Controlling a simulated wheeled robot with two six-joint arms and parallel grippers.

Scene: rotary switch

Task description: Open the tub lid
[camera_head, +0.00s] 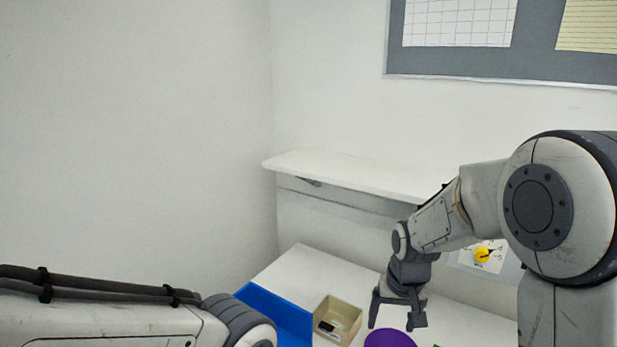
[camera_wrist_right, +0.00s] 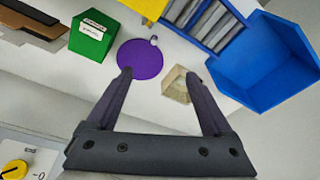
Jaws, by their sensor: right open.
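A round purple thing (camera_head: 390,339) shows at the bottom edge of the head view, partly cut off. In the right wrist view it is a flat-looking purple disc (camera_wrist_right: 138,62) with a small pale piece at its rim. I cannot tell whether it is the tub's lid; no other thing shows clearly as a lidded tub. My right gripper (camera_head: 394,325) points down above the white table close to the purple disc. In the right wrist view its two fingers (camera_wrist_right: 160,75) are spread, with nothing between them. Only my left arm shows; its gripper is out of view.
A beige open box (camera_head: 337,318) holds a small dark item. A blue bin (camera_wrist_right: 262,62) and a slotted blue tray (camera_wrist_right: 207,22) stand nearby. A green labelled box (camera_wrist_right: 92,38) is beside the disc. A yellow rotary knob (camera_head: 482,255) is on a panel behind. A shelf (camera_head: 340,172) overhangs.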

